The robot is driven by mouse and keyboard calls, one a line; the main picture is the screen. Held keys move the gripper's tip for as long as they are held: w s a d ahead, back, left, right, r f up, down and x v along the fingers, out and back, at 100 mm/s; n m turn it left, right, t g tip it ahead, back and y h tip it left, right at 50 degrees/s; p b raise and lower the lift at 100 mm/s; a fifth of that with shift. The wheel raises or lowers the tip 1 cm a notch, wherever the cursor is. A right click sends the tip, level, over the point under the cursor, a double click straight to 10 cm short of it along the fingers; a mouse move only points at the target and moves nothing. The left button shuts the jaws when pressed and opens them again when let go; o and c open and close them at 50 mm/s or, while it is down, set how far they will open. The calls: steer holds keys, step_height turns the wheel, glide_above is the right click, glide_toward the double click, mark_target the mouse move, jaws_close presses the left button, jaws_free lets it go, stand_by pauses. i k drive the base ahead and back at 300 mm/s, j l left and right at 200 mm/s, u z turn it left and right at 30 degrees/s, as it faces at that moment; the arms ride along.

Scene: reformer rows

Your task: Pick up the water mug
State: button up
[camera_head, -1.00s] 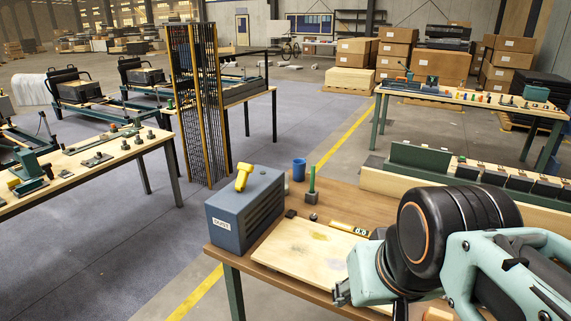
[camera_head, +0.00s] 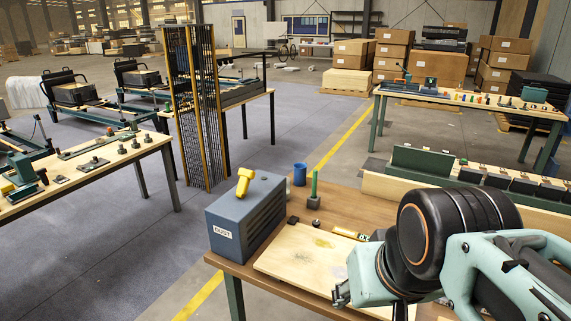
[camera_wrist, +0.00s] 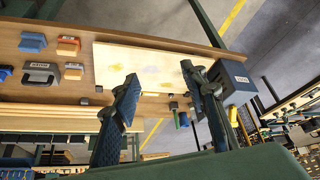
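A blue cup (camera_head: 300,174), which may be the water mug, stands upright on the brown workbench (camera_head: 345,197) in the head view, behind the grey-blue DUST box. I cannot read any label on it. My gripper (camera_head: 341,294) hangs at the front of the bench, well apart from the cup, partly hidden by my wrist. In the wrist view my gripper (camera_wrist: 159,78) is open, its two fingers wide apart with nothing held between them.
A DUST box (camera_head: 245,218) with a yellow tool (camera_head: 244,181) on top stands at the bench's left. A green upright peg (camera_head: 314,188) is beside the cup. A pale board (camera_head: 310,253) lies in front. Labelled containers (camera_wrist: 42,76) show in the wrist view.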

mark_target(300, 169)
steer(key=u, duration=1)
steer(key=i+j+u, duration=0.15)
steer(key=u, duration=0.25)
steer(key=i+u, duration=0.6)
steer(key=i, duration=1)
steer(key=i+j+z, duration=0.15)
steer(key=i+z, duration=0.25)
steer(key=i, duration=0.7)
steer(key=i+z, duration=0.35)
steer(key=i+l+z, duration=0.1)
steer(key=z, duration=0.25)
steer(key=i+j+z, duration=0.15)
steer(key=i+z, duration=0.2)
steer(key=i+l+z, duration=0.1)
steer(key=i+z, duration=0.35)
steer(key=z, duration=0.25)
steer(key=i+z, duration=0.55)
steer(key=i, duration=0.25)
steer(key=i+z, duration=0.3)
steer(key=i, duration=0.25)
